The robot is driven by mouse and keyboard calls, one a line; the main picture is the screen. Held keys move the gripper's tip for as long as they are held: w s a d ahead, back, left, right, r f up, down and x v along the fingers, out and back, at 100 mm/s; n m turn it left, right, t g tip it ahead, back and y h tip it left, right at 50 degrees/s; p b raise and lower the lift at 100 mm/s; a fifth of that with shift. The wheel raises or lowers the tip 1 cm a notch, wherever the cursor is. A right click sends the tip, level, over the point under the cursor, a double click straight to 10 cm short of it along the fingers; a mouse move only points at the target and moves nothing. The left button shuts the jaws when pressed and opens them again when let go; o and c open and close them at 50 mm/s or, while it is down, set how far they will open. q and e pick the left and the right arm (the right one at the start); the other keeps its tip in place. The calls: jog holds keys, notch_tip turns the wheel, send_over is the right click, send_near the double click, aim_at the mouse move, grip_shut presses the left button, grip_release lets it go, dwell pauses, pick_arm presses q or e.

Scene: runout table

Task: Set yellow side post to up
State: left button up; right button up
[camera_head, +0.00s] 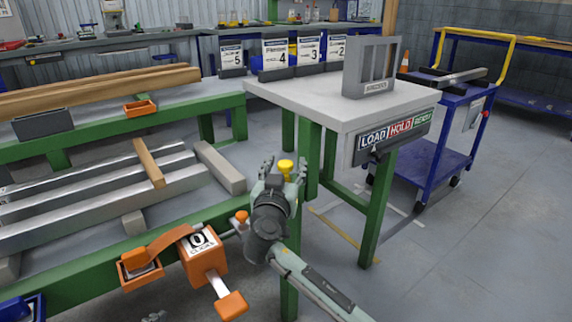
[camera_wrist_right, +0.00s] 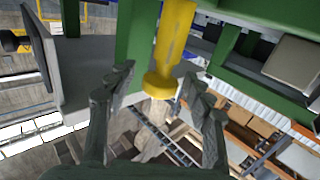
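The yellow side post (camera_head: 286,166) shows its round top between the fingers of my right gripper (camera_head: 283,174) in the head view, beside the green table frame. In the right wrist view the yellow post (camera_wrist_right: 172,45) runs in from the top edge and ends in a round knob. The fingers of my right gripper (camera_wrist_right: 158,84) stand apart on either side of the knob, with gaps visible; it is open. Whether any finger touches the post I cannot tell. A small grey tip at the bottom edge of the head view may be my left gripper (camera_head: 153,316); its fingers are unclear.
An orange clicks counter (camera_head: 205,258) with a crank and an orange knob (camera_head: 241,217) are left of my right gripper. The grey-topped table (camera_head: 310,105) carries a LOAD/HOLD/READY sign (camera_head: 392,134). A blue cart (camera_head: 435,165) stands right. Floor at the lower right is clear.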

grip_shut()
dwell(0.3)
